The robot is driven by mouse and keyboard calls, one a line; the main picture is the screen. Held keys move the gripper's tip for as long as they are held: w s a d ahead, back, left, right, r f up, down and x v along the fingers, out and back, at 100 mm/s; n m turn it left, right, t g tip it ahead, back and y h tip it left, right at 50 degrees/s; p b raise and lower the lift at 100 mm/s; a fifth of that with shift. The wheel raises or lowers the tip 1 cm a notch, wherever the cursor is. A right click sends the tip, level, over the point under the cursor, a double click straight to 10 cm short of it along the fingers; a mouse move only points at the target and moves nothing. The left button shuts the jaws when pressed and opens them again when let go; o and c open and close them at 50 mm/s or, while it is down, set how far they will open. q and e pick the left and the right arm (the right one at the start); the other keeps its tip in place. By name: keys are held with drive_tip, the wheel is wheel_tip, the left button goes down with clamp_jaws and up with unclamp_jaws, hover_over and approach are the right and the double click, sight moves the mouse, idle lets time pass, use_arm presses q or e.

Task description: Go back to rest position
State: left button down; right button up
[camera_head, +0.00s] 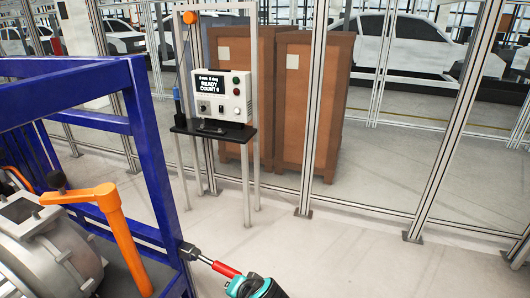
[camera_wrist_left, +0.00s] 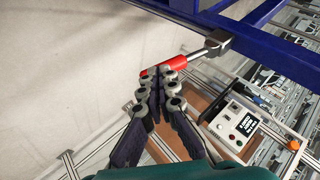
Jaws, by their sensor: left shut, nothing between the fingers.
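My left gripper (camera_wrist_left: 157,75) is shut and empty in the left wrist view, with its dark fingertips close together. A red handle (camera_wrist_left: 165,66) on a metal shaft lies just beyond the tips; I cannot tell whether they touch it. In the head view the red handle (camera_head: 226,270) and its shaft stick out from the blue frame (camera_head: 146,140) at bottom centre. A teal and dark part of my left arm shows at the bottom edge beside the handle. My right gripper is in neither view.
A grey drive unit (camera_head: 55,255) and an orange lever (camera_head: 120,240) sit inside the blue frame. A control box (camera_head: 222,97) reading READY stands on a black shelf (camera_head: 213,131). Brown crates (camera_head: 310,110) stand behind the fence. The floor (camera_head: 360,255) at right is clear.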

use_arm(q)
drive_tip(key=s+a+r+n+h, duration=0.1)
drive_tip(key=s+a+n+h, duration=0.1)
drive_tip(key=s+a, duration=0.2)
drive_tip(key=s+a+r+n+h, duration=0.2)
drive_tip(key=s+a+h, duration=0.1)
drive_tip(key=s, duration=0.4)
drive_tip(key=shift+s+a+r+n, duration=0.25)
drive_tip(key=shift+a+r+n, duration=0.05)
drive_tip(key=shift+a, duration=0.45)
drive_tip(key=shift+a, duration=0.1)
